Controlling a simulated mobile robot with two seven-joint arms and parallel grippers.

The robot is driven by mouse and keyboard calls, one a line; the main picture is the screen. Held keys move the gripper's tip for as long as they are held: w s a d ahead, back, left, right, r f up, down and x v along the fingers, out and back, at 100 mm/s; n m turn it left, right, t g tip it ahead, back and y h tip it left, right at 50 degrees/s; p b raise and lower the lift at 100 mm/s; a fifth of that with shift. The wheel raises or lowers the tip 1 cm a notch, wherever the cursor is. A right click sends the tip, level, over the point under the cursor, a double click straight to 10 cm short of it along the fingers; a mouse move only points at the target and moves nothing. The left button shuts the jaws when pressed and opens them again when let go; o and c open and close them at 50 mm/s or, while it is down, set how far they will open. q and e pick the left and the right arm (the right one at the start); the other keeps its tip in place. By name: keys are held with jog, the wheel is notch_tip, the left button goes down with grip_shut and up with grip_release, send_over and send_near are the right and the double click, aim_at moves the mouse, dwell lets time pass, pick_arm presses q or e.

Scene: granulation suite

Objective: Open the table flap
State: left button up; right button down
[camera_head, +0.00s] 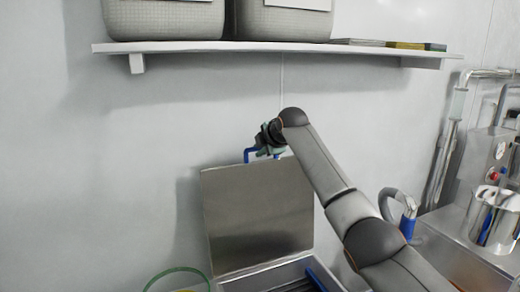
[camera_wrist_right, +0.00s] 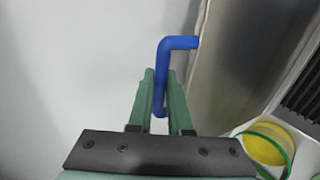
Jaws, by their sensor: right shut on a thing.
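The table flap (camera_head: 257,215) is a grey metal panel standing raised, close to upright, at the back of the table in the head view. Its blue handle (camera_head: 249,154) is at the flap's top edge. In the right wrist view the flap (camera_wrist_right: 235,70) is at the right, with the blue handle (camera_wrist_right: 178,43) reaching out from its edge. My right gripper (camera_head: 268,150) is at the handle, and its green fingers (camera_wrist_right: 160,98) are shut on the handle's bar. My left gripper is out of view.
A wall shelf (camera_head: 270,47) with two large grey containers (camera_head: 165,18) hangs above the flap. A green-rimmed yellow container (camera_wrist_right: 266,147) is near the flap's base. At the right stands equipment with a shiny metal vessel (camera_head: 492,217). The wall left of the flap is clear.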

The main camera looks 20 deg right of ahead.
jog(key=c, duration=0.9)
grip_release()
jog(key=shift+o, duration=0.2)
jog(key=shift+s, duration=0.15)
jog(key=shift+s+r+b, duration=0.2)
jog(key=shift+s+b, duration=0.05)
jog(key=shift+b, duration=0.05)
jog(key=b+v, duration=0.3)
jog(key=v, duration=0.8)
jog(key=shift+s+r, duration=0.25)
